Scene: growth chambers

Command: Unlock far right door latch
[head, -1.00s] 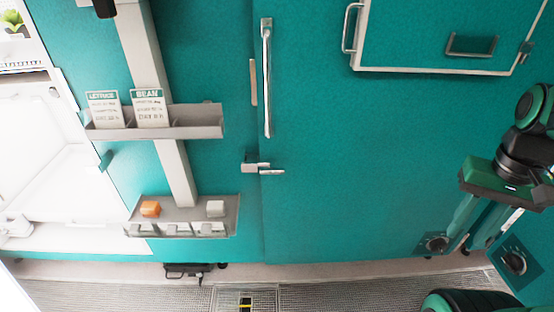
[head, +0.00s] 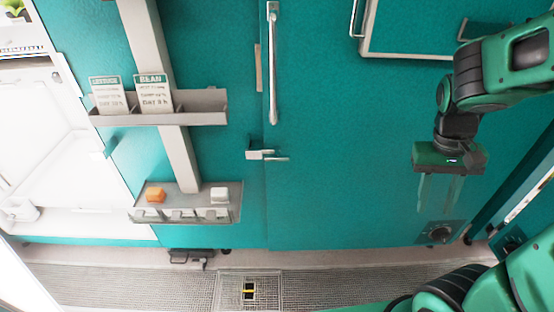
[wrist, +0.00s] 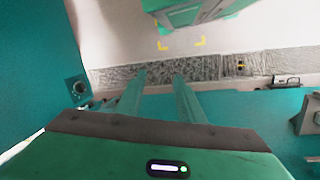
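A tall teal door (head: 340,150) with a long vertical metal handle (head: 272,70) fills the middle of the head view. A small grey latch (head: 258,153) with a short horizontal lever (head: 277,159) sits at the door's left edge, below the handle. My gripper (head: 438,207) is in front of the door's right part, well to the right of this latch and apart from it. Its fingers point down, with an empty gap that also shows in the wrist view (wrist: 159,80). The latch is not clearly visible in the wrist view.
A white-framed panel (head: 405,54) with a handle (head: 354,18) is at the upper right, its right side hidden by my arm. A round dial (head: 440,233) is low on the right. A card shelf (head: 205,106) and a button shelf (head: 228,198) project on the left.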

